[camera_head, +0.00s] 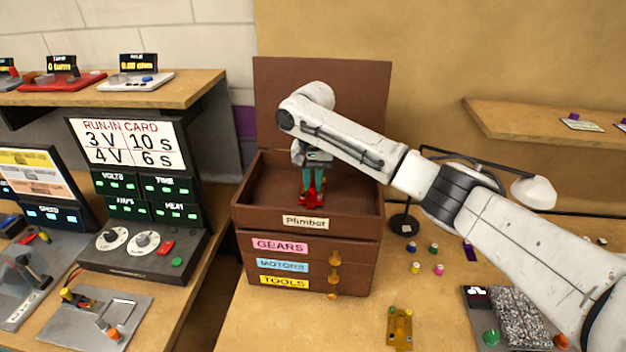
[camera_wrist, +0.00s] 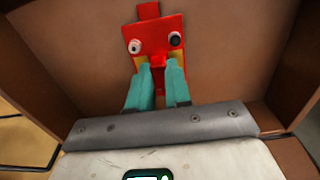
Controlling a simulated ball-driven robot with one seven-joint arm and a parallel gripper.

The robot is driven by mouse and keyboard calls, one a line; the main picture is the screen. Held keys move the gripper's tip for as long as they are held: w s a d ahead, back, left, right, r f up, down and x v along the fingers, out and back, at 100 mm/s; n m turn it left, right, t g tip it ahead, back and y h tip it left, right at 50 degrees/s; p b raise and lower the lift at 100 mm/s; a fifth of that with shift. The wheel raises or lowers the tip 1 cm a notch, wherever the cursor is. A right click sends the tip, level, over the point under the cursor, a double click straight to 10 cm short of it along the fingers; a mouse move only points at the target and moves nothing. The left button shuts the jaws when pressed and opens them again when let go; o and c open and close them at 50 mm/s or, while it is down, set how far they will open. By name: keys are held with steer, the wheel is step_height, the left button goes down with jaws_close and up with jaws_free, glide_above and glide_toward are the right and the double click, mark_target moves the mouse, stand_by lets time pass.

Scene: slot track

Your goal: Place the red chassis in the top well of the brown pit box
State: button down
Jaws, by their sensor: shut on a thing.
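The brown pit box (camera_head: 367,220) stands on the bench with its lid raised at the back and its top well open. My gripper (camera_head: 314,190) reaches down into the top well with its teal fingers shut on the red chassis (camera_head: 309,201). In the wrist view the red chassis (camera_wrist: 150,35) shows two round wheel-like discs, with the gripper's fingers (camera_wrist: 157,85) closed at its near end. The brown floor of the well lies behind it. I cannot tell whether the chassis touches the floor.
Drawers labelled GEARS, MOTORS and TOOLS (camera_head: 283,282) sit below the well. A run-in card console (camera_head: 140,190) stands left. Small coloured pegs (camera_head: 416,267), a brass-coloured part (camera_head: 400,328) and a lamp (camera_head: 533,191) are to the right. The bench front is mostly clear.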

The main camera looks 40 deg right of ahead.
mark_target(313, 184)
steer(key=shift+f, duration=0.3)
steer(key=c, duration=1.1)
jaws_free()
steer(key=shift+o, duration=0.2)
step_height(313, 184, up, 12)
steer(key=b, duration=0.1)
steer(key=shift+r, duration=0.15)
